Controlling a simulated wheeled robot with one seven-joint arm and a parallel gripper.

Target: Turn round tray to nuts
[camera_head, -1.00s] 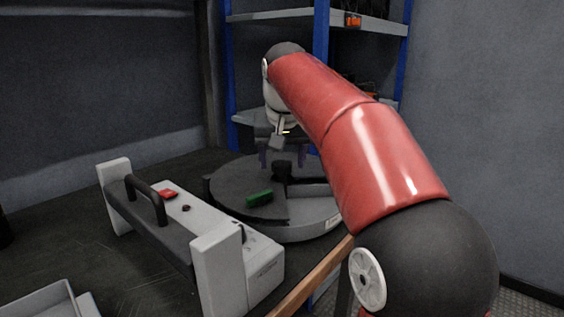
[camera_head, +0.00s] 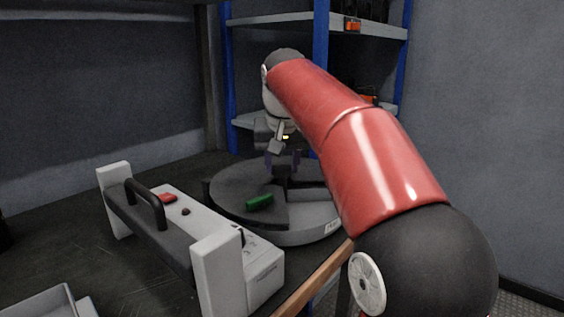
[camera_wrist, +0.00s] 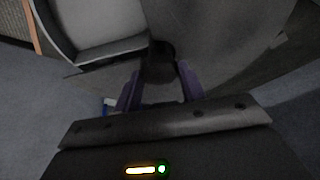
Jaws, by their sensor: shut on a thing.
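The wrist view shows a finger on either side of the knob, and a pale, empty-looking compartment (camera_wrist: 105,48) at upper left. I cannot see any nuts; the compartments behind my gripper and arm are partly hidden.
A grey device (camera_head: 215,235) with a black handle and red button stands close in front of the tray. A shelf rack (camera_head: 322,60) with blue posts stands behind. A grey bin (camera_head: 40,303) sits at the lower left.

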